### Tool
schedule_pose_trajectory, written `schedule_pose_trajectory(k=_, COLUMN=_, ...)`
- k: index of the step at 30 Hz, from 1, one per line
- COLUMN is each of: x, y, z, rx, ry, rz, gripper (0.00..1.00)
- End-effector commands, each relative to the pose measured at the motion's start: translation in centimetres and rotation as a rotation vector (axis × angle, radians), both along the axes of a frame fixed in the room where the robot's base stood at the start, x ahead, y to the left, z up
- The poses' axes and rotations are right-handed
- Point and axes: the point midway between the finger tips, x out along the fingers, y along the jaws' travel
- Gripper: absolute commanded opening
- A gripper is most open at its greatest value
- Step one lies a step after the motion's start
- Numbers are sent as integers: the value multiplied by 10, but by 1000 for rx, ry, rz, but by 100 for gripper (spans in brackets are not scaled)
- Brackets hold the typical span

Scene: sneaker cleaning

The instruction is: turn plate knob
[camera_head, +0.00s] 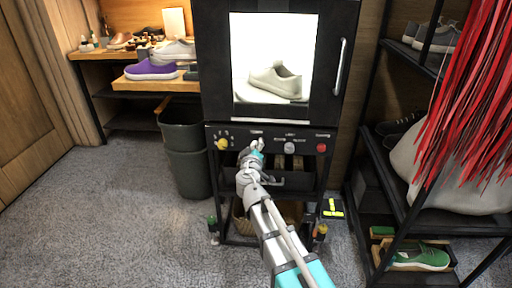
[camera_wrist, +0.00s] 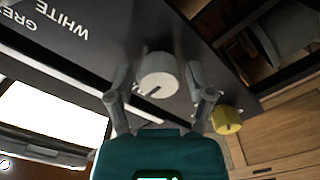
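A black cabinet (camera_head: 274,125) has a row of knobs below its lit window. A pale grey cylindrical knob (camera_wrist: 158,75) with a dark mark sits between the two fingers of my gripper (camera_wrist: 158,82) in the wrist view. The fingers are spread, with a gap visible on each side of the knob. In the head view my gripper (camera_head: 257,147) is at the panel, just right of the yellow knob (camera_head: 221,143), and hides the knob there. A beige sneaker (camera_head: 275,82) stands inside the lit window.
A door handle (camera_head: 340,67) is above right. A grey bin (camera_head: 186,150) stands at left. A black shoe rack (camera_head: 405,215) is at right.

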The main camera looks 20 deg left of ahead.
Motion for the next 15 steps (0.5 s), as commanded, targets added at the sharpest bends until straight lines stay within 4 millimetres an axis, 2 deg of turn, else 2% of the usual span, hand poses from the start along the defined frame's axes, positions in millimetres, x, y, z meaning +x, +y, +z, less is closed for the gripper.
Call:
schedule_pose_trajectory(k=1, x=0, y=0, z=0, rx=0, ry=0, rz=0, gripper=48)
schedule_pose_trajectory(k=9, x=0, y=0, z=0, rx=0, ry=-1, rz=-1, gripper=0)
schedule_pose_trajectory(k=10, x=1, y=-5, z=0, rx=0, ry=0, rz=-4, gripper=0)
schedule_pose_trajectory(k=15, x=1, y=-2, z=0, rx=-9, ry=-2, rz=-4, gripper=0)
